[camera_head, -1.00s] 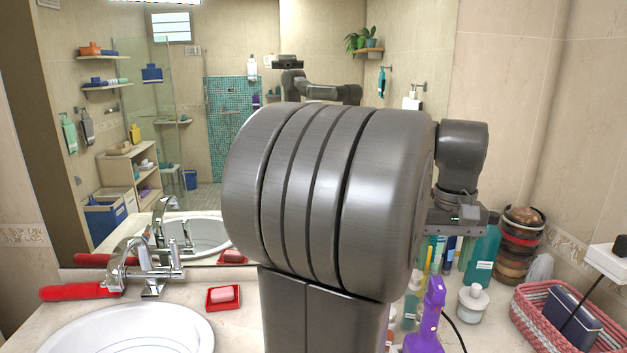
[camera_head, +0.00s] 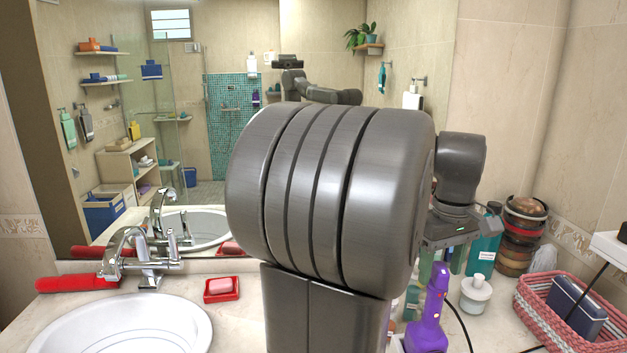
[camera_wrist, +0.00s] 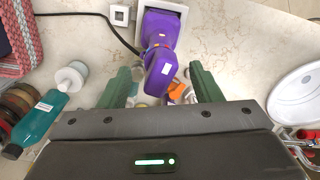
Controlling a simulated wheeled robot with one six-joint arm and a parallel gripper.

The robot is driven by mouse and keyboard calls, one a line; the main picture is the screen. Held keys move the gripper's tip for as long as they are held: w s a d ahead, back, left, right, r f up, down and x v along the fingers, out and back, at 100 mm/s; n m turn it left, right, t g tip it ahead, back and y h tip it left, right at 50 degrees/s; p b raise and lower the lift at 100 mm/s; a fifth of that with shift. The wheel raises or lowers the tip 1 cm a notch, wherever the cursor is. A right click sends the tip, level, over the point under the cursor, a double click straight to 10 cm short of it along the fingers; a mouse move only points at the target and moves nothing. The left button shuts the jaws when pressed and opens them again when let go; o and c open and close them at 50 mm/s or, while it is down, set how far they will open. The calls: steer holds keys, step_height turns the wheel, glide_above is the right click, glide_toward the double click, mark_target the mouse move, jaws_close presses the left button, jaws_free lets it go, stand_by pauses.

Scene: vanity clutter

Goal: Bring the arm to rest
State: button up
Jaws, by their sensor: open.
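My gripper (camera_wrist: 162,90) is open, with its two green fingers apart and nothing held between them. In the wrist view it points down over the counter. A purple spray bottle (camera_wrist: 160,58) stands beyond and between the fingertips, in a white tray (camera_wrist: 180,10); I see no contact. In the head view the same purple bottle (camera_head: 431,305) stands at the right of my arm. The gripper's body hangs just above and behind it, and the fingers are partly hidden.
A teal bottle (camera_wrist: 38,122), a white-lidded jar (camera_head: 475,294), stacked bowls (camera_head: 522,235) and a pink basket (camera_head: 530,318) crowd the right side. A sink (camera_head: 120,330), faucet (camera_head: 150,262) and red soap dish (camera_head: 222,296) are at left. A mirror (camera_head: 225,60) stands behind.

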steer(key=n+b, duration=0.1)
steer(key=n, duration=0.2)
steer(key=shift+f+b, duration=0.15)
steer(key=shift+b, duration=0.2)
steer(key=shift+n, duration=0.9)
step_height(320, 180, up, 8)
steer(key=p, duration=0.5)
steer(key=shift+r, duration=1)
steer(key=shift+a, duration=0.1)
